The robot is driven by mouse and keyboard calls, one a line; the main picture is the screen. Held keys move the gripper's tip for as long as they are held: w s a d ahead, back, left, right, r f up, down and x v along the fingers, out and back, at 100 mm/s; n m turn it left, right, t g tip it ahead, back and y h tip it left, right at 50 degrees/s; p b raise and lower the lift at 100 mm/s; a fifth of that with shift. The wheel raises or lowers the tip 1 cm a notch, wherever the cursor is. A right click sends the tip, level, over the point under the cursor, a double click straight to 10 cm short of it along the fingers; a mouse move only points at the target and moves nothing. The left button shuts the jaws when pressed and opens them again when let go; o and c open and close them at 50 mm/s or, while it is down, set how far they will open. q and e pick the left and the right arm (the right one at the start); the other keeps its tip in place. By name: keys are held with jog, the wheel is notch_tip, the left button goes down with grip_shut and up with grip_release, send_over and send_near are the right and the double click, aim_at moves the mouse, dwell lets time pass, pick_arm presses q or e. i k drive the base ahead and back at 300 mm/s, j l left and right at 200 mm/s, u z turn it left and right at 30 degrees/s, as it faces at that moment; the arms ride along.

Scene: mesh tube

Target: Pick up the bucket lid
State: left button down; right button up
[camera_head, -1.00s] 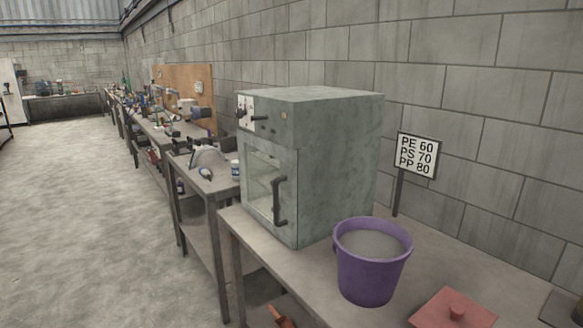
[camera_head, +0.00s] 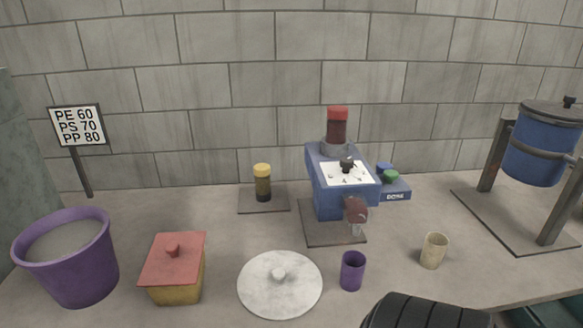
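A round whitish lid (camera_head: 280,296) with a small knob in its middle lies flat on the table, front and centre. A purple bucket (camera_head: 72,272) stands upright and uncovered at the left end of the table, with grey material inside it. The lid lies apart from the bucket, with a box between them.
A yellow box with a red lid (camera_head: 172,262) stands left of the whitish lid. A purple cup (camera_head: 352,270) stands close on its right, with a beige cup (camera_head: 433,250) further right. Behind are a blue machine (camera_head: 327,190) and a yellow-capped jar (camera_head: 262,184). A blue drum (camera_head: 540,150) hangs at right.

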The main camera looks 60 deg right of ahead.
aim_at(276, 285)
jog(key=z, duration=1.65)
jog(key=l, duration=0.6)
jog(key=k+l+u, duration=0.1)
jog(key=l, duration=0.5)
jog(key=k+l, duration=0.1)
jog(key=l, duration=0.55)
